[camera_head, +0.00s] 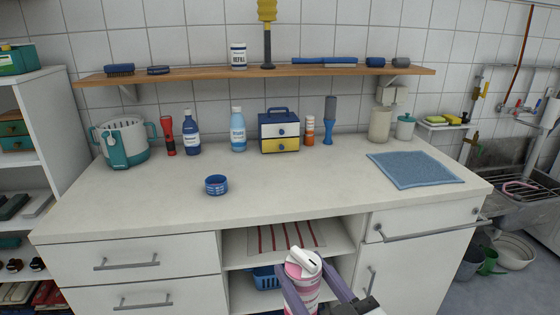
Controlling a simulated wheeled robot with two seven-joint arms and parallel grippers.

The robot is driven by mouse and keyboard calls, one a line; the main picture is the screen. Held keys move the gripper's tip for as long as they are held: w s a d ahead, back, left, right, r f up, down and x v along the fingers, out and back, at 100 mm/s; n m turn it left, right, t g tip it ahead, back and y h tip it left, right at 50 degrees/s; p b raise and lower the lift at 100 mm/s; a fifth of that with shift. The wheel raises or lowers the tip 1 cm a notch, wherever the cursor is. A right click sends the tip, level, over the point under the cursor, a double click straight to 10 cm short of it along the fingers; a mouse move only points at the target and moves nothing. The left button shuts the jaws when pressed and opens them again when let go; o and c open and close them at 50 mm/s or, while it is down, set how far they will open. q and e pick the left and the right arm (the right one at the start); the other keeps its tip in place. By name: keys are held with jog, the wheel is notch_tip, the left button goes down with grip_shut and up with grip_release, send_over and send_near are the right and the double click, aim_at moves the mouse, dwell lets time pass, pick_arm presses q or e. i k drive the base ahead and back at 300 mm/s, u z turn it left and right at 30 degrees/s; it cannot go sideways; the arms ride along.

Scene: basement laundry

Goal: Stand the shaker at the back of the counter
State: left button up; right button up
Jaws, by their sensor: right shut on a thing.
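The shaker (302,282) is a pink and white striped bottle with a white lid, low in the middle of the view. My right gripper (304,270) is shut on it, with one finger on each side near its top. The shaker looks roughly upright, in front of the counter's open shelves and below the level of the worktop. Its lower end is cut off by the picture's bottom edge. The counter (290,191) is pale, with a broad bare top. My left gripper is not in view.
Along the back stand a white and teal basket (124,142), bottles, a small drawer box (279,132), a blue torch (329,120) and canisters (379,124). A blue bowl (216,185) and a blue cloth (414,169) lie further forward. A wooden shelf (200,75) overhangs the back.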

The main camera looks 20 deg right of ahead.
aim_at(215, 152)
jog(key=z, duration=0.1)
jog(key=k, duration=0.5)
jog(key=u, duration=1.1)
jog(key=i, duration=1.65)
jog(key=z, duration=0.85)
